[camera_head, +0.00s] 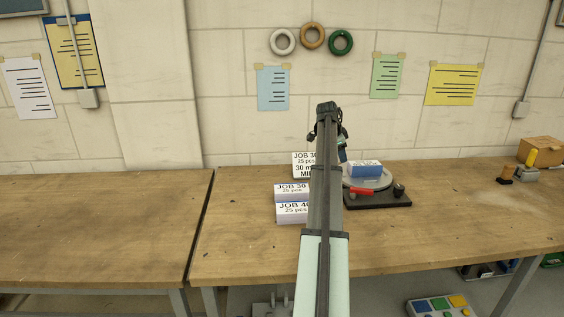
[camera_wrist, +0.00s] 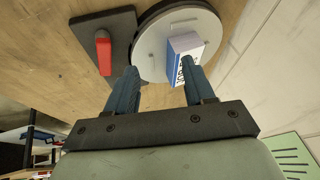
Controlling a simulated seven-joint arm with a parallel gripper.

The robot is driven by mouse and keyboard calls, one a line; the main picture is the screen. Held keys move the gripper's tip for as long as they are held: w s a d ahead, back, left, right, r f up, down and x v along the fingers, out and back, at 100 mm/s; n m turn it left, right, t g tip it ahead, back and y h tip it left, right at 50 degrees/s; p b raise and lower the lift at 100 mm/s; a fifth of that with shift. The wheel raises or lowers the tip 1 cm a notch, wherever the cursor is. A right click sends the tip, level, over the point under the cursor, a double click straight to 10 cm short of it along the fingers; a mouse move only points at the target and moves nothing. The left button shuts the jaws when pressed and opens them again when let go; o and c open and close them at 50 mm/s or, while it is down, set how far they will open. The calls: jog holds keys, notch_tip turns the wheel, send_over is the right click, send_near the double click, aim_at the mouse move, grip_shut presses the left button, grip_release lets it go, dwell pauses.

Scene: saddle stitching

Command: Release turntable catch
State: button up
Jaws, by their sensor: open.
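The turntable is a round grey disc (camera_head: 380,183) on a dark base plate (camera_head: 385,203), right of my arm in the head view. A red catch handle (camera_head: 361,191) lies at the disc's front edge. In the wrist view the red catch (camera_wrist: 103,52) is on the base plate (camera_wrist: 82,35), left of the disc (camera_wrist: 150,58). A blue-and-white block (camera_head: 366,169) sits on the disc. My gripper (camera_wrist: 160,78) is open, its fingers over the disc's side. The right finger overlaps the block (camera_wrist: 185,42) in view; contact cannot be told. The catch is outside the fingers.
White job boxes (camera_head: 292,209) stand left of my arm, partly hidden by it. A black knob (camera_head: 399,188) rises at the base plate's right. A cardboard box (camera_head: 541,150) and small tools are far right. The bench (camera_head: 460,205) is clear between. A wall stands behind.

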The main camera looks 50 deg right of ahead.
jog(key=w+a+f+n, duration=0.1)
jog(key=w+a+f, duration=0.1)
jog(key=w+a, duration=0.5)
jog(key=w+a+f+n+t, duration=0.1)
jog(key=w+a+f+n, duration=0.1)
jog(key=w+a, duration=0.4)
jog(key=shift+w+a+f, duration=0.15)
jog(key=shift+w+a, duration=0.2)
jog(key=shift+w, duration=2.05)
notch_tip(320, 180, up, 6)
jog(key=f+m+g+y, duration=0.1)
jog(key=m+g+y, duration=0.25)
jog(key=m, duration=0.45)
send_over(367, 190)
jog(key=w+a, duration=0.2)
jog(key=w, duration=0.3)
jog(key=shift+g, duration=0.35)
jog(key=x, duration=1.3)
jog(key=shift+c, duration=0.4)
